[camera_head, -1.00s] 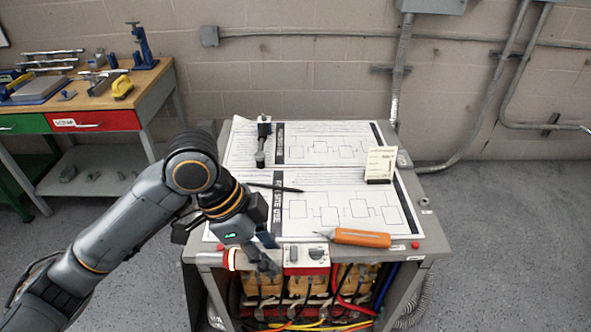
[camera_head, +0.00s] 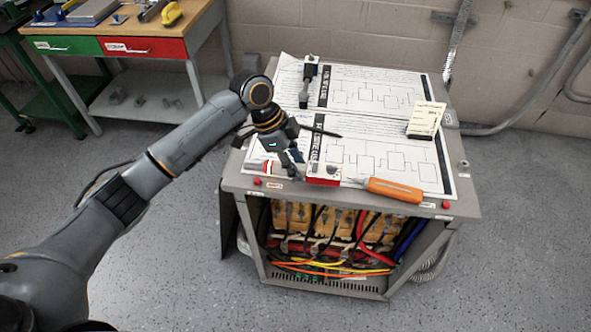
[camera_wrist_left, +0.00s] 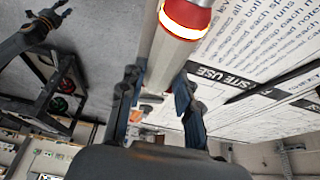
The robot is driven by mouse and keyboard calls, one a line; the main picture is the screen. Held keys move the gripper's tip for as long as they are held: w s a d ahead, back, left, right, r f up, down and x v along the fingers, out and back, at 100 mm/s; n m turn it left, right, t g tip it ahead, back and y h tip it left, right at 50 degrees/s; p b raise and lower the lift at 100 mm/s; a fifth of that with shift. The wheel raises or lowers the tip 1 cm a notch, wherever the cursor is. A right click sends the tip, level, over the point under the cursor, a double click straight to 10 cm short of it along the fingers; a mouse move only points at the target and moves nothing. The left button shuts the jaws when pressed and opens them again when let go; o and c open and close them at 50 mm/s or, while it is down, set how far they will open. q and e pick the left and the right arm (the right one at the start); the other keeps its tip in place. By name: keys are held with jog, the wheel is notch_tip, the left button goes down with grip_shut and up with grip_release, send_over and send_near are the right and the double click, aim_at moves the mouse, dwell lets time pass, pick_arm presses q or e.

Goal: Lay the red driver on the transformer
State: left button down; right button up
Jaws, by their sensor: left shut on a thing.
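The red driver (camera_head: 251,166) has a red end with a light band and a pale grey shaft. In the head view it lies roughly level over the front left edge of the transformer top. My left gripper (camera_head: 289,160) is shut on its shaft. The left wrist view shows the driver (camera_wrist_left: 187,17) running up between the fingers of my left gripper (camera_wrist_left: 157,98). The transformer (camera_head: 463,190) is a grey cabinet with a flat top. I cannot tell whether the driver touches the top.
Printed sheets (camera_head: 350,150) cover the top. On it are a red-and-white box (camera_head: 323,174), an orange-handled tool (camera_head: 394,189), a black pen (camera_head: 318,132), a dark tool (camera_head: 307,83) and a cream card stand (camera_head: 426,120). A workbench (camera_head: 205,28) stands at the back left.

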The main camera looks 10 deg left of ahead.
pick_arm(q)
jog(key=shift+w+f, duration=0.2)
jog(key=shift+f, duration=0.1)
notch_tip(320, 180, down, 3)
jog(key=shift+r+p, duration=0.2)
jog(key=shift+p, duration=0.45)
jog(key=c, duration=1)
grip_release()
jog(key=shift+s+f, duration=0.1)
jog(key=shift+f, duration=0.05)
jog(key=shift+o, duration=0.2)
jog(key=shift+a, duration=0.1)
jog(key=b+v, duration=0.1)
jog(key=v, duration=1.1)
jog(key=shift+b, duration=0.4)
jog(key=shift+s, duration=0.1)
